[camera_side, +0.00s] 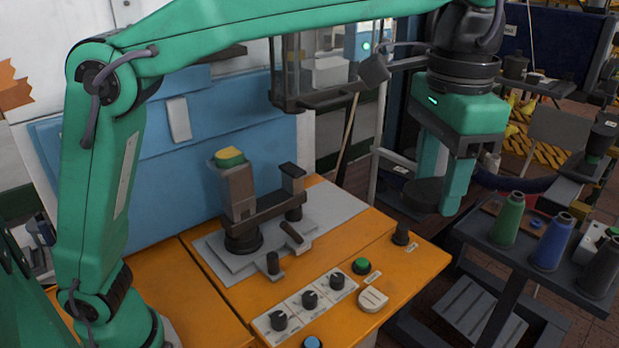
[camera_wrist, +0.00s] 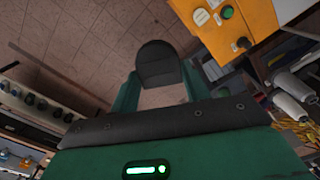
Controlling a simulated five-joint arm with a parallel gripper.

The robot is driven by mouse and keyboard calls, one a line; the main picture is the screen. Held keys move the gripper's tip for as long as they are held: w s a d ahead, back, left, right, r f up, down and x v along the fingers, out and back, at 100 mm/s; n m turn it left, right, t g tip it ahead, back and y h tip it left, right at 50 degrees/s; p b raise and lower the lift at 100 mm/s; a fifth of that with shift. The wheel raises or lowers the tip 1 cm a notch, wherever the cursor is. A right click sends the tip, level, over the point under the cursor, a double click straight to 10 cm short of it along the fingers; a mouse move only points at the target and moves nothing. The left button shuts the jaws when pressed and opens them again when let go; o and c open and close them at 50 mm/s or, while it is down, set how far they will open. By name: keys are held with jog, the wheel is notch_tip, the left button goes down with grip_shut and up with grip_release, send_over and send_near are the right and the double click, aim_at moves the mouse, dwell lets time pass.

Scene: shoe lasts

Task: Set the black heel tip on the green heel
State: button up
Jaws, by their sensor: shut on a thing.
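The black heel tip (camera_side: 424,191) is a dark flat piece with a rounded outline. My gripper (camera_side: 441,188) is shut on it, high to the right of the orange bench. In the wrist view the heel tip (camera_wrist: 157,62) sits between the two green fingers of my gripper (camera_wrist: 157,85), with its rounded end outward. The green heel (camera_side: 229,157) seems to be the small block with a yellowish top and green side on top of the brown post, well left of my gripper. The wrist view does not show the heel.
The orange bench (camera_side: 190,300) carries a grey clamp fixture (camera_side: 270,205), knobs and a green button (camera_side: 361,265). A dark side table with green (camera_side: 508,220) and blue (camera_side: 552,243) thread cones stands right. Open air lies between gripper and fixture.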

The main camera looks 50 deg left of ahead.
aim_at(430, 188)
jog(key=shift+m, duration=0.5)
jog(key=r, duration=0.4)
jog(key=shift+s+a+r, duration=0.1)
jog(key=shift+s+a, duration=0.1)
jog(key=shift+a, duration=0.1)
jog(key=shift+s+a+r+m, duration=0.15)
jog(key=shift+r, duration=0.4)
jog(key=shift+s+a+r+m, duration=0.1)
jog(key=shift+r, duration=0.4)
jog(key=shift+s+a+r+m, duration=0.15)
jog(key=shift+r, duration=0.4)
jog(key=s+a+n, duration=0.2)
jog(key=a+n, duration=0.2)
jog(key=a, duration=2.6)
jog(key=a+f+n, duration=0.4)
jog(key=a+f, duration=0.6)
jog(key=a, duration=0.3)
jog(key=shift+w+a+f, duration=0.3)
jog(key=shift+w+a, duration=0.05)
jog(key=shift+f, duration=0.1)
jog(key=shift+f, duration=1.4)
jog(key=shift+f, duration=0.25)
